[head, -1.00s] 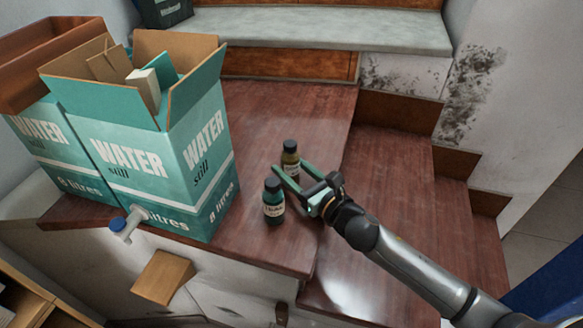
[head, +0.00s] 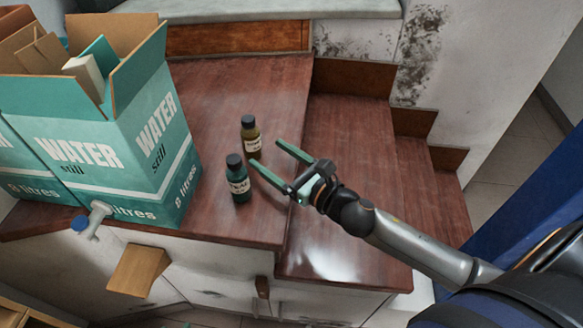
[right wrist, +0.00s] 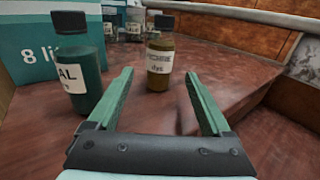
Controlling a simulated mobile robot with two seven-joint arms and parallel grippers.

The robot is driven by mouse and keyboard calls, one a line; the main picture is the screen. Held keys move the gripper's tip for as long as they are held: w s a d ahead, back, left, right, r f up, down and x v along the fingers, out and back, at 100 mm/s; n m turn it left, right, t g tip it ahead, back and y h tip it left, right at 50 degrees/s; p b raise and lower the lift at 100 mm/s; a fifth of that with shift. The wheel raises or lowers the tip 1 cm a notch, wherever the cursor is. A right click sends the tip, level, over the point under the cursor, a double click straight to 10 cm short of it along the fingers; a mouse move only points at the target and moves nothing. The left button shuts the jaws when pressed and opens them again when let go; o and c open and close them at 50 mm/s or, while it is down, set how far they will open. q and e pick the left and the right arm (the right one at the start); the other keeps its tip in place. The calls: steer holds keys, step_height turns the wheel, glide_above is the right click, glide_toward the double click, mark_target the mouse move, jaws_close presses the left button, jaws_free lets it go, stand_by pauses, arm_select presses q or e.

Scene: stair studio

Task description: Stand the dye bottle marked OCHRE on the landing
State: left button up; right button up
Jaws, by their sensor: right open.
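The dye bottle marked OCHRE (head: 251,142) is olive-brown with a black cap and a pale label. It stands upright on the red-brown wooden landing (head: 215,100). In the right wrist view the ochre bottle (right wrist: 159,62) is ahead, in line with the gap between the fingers, beyond their tips. A teal bottle (head: 238,184), its label partly readable as "AL" in the wrist view, stands upright nearer the front edge, outside the left finger there. My right gripper (head: 267,153) is open and empty, just right of both bottles. My left gripper is not in view.
A large teal water box (head: 110,150) with open flaps and a tap stands left of the bottles. Wooden steps (head: 350,130) go down on the right. A pale bench (head: 240,10) is behind.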

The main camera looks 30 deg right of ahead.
steer(key=v, duration=0.5)
steer(key=shift+s, duration=0.15)
steer(key=shift+s+d, duration=0.1)
stand_by(0.4)
